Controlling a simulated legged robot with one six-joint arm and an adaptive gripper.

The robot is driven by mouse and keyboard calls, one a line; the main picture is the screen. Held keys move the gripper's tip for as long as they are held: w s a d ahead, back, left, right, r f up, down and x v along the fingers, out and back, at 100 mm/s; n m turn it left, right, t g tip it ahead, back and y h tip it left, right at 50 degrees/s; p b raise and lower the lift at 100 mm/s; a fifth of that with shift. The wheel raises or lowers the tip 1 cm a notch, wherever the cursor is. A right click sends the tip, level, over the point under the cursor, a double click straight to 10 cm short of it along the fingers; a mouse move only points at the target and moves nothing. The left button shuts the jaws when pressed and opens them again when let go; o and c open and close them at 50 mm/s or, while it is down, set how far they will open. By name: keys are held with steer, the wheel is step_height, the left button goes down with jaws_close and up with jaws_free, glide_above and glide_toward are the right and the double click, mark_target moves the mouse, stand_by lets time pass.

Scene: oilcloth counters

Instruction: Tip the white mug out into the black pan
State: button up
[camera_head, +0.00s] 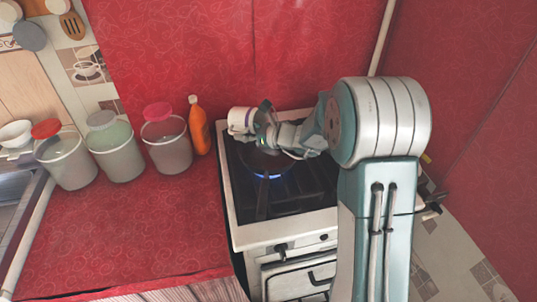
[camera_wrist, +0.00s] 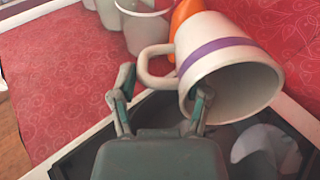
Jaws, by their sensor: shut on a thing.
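The white mug (camera_head: 240,116) has a purple band and is held above the back of the stove. In the wrist view the mug (camera_wrist: 228,52) is tipped on its side, its mouth facing down and to the right. No contents show in its visible interior. My gripper (camera_wrist: 162,92) is shut on the mug, one finger by the handle and the other at the rim. In the head view my gripper (camera_head: 264,117) partly hides the mug.
A blue flame (camera_head: 270,176) burns under the pan on the white stove (camera_head: 233,205). An orange bottle (camera_head: 199,128) and several lidded jars stand to the left on the red counter (camera_head: 130,225). The counter's front is clear. A red wall is behind.

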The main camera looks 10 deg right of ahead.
steer(key=shift+s+d+r+y, duration=0.15)
steer(key=shift+s+d+y, duration=0.1)
steer(key=shift+d+y, duration=0.05)
steer(key=shift+s+d+r+t+y, duration=0.15)
steer(key=shift+s+d+t+y, duration=0.05)
steer(key=shift+t+y, duration=0.45)
steer(key=shift+s+d+r+t+y, duration=0.1)
steer(key=shift+s+d+t+y, duration=0.1)
steer(key=shift+t+y, duration=0.4)
jaws_close()
stand_by(0.7)
